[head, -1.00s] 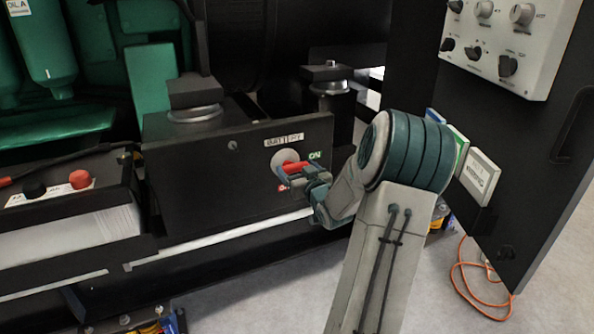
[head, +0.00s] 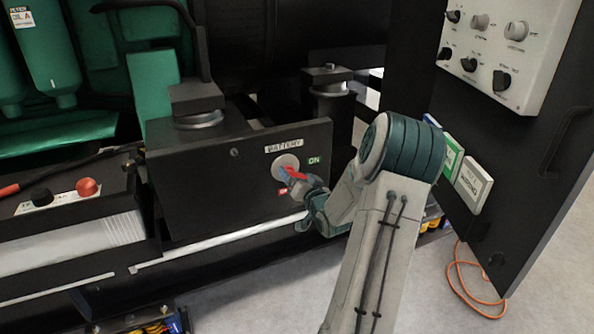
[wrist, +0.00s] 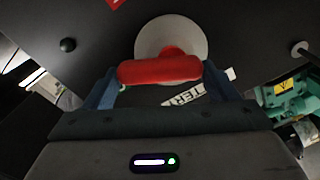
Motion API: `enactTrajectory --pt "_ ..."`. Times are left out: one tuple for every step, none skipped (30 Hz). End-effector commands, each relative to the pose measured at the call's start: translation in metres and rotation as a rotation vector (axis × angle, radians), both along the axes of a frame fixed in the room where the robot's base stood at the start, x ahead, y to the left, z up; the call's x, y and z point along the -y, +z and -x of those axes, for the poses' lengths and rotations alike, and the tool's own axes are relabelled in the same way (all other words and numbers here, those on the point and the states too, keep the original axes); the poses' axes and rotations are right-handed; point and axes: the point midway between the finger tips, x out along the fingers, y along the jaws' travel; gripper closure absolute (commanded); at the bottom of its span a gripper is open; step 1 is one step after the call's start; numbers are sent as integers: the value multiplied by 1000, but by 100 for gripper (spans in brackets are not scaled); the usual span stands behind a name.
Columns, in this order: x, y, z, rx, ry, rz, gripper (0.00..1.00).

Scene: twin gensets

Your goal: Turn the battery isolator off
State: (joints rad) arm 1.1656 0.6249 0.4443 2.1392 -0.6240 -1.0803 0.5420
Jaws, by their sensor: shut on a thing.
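The battery isolator has a red handle (head: 296,174) on a pale round disc (head: 285,161), set on a black panel under a BATTERY label (head: 283,147). A green ON label (head: 314,160) is to its right and a red label (head: 283,191) is below it. The handle slants down to the right, between the two labels. My gripper (head: 290,176) is shut on the handle and partly hides it. In the wrist view, the red handle (wrist: 158,70) spans between the two blue fingers, in front of the disc (wrist: 170,32).
The open black door (head: 535,150) with a grey knob panel (head: 495,60) stands to the right of my arm. A battery with a red terminal (head: 87,186) is at the left. An orange cable (head: 470,285) lies on the floor at the right.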

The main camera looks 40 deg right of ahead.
Motion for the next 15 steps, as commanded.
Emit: enactTrajectory --pt "-1 2 0 9 1 -45 43" --pt "-1 2 0 15 1 -71 43" --pt "-1 1 0 24 1 -109 43" --pt "-1 1 0 31 1 -138 43" --pt "-1 1 0 38 1 -166 43" --pt "-1 0 0 48 0 -202 43" --pt "-1 0 0 54 0 -229 43" --pt "-1 -1 0 59 0 -257 43" --pt "-1 -2 0 69 0 -295 43" --pt "-2 -2 0 75 0 -322 43" --pt "-2 -2 0 82 0 -349 43" --pt "-2 -3 -1 92 0 -387 43" --pt "-3 -3 -1 98 0 -416 43" --pt "-3 -3 -1 105 0 -443 43" --pt "-3 -4 -1 114 0 -481 43"
